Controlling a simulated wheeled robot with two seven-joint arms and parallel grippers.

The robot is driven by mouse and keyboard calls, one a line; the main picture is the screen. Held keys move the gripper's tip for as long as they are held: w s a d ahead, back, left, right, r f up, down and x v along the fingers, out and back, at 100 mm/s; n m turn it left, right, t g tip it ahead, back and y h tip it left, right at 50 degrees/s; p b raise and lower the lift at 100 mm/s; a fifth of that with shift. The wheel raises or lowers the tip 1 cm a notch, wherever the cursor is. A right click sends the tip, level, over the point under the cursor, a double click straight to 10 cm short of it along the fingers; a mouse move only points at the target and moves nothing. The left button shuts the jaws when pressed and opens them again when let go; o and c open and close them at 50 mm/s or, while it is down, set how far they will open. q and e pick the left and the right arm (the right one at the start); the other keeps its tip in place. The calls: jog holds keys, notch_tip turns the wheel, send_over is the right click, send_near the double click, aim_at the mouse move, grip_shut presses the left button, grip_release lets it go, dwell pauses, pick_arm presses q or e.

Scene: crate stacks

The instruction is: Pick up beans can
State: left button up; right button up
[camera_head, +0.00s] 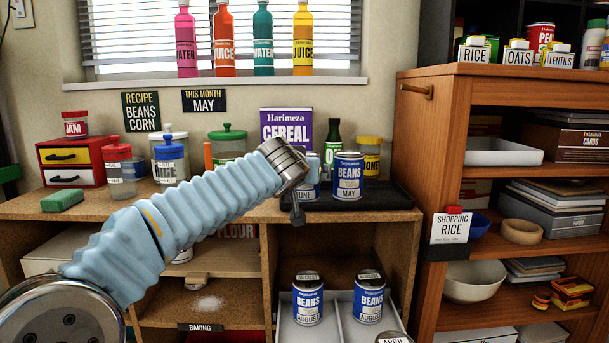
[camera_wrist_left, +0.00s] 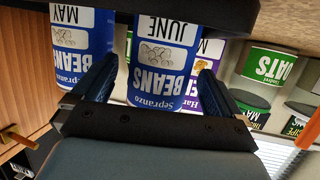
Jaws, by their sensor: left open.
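The blue and white JUNE beans can (camera_head: 313,188) stands upright on a dark mat on the shelf top, partly hidden by my left wrist. The MAY beans can (camera_head: 348,178) stands just to its right. My left gripper (camera_head: 298,213) is at the front of the JUNE can. In the upside-down left wrist view, the open fingers (camera_wrist_left: 158,85) flank the JUNE can (camera_wrist_left: 165,55), and the MAY can (camera_wrist_left: 83,40) lies outside the left finger. Contact cannot be told. Two AUGUST beans cans (camera_head: 308,302) (camera_head: 368,300) and an APRIL can (camera_head: 391,339) are below. My right gripper is out of view.
Jars, a black-green bottle (camera_head: 332,145) and a purple cereal box (camera_head: 286,125) stand behind the cans. Signs read "Recipe beans corn" (camera_head: 141,111) and "This month May" (camera_head: 204,100). A wooden cabinet (camera_head: 425,150) rises at right. The mat (camera_head: 390,196) is clear right of MAY.

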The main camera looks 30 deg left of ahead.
pick_arm(q)
jog(key=shift+x, duration=1.2)
jog(key=c, duration=1.2)
jog(key=shift+c, duration=0.8)
jog(key=shift+r+p, duration=0.15)
jog(key=shift+p, duration=0.15)
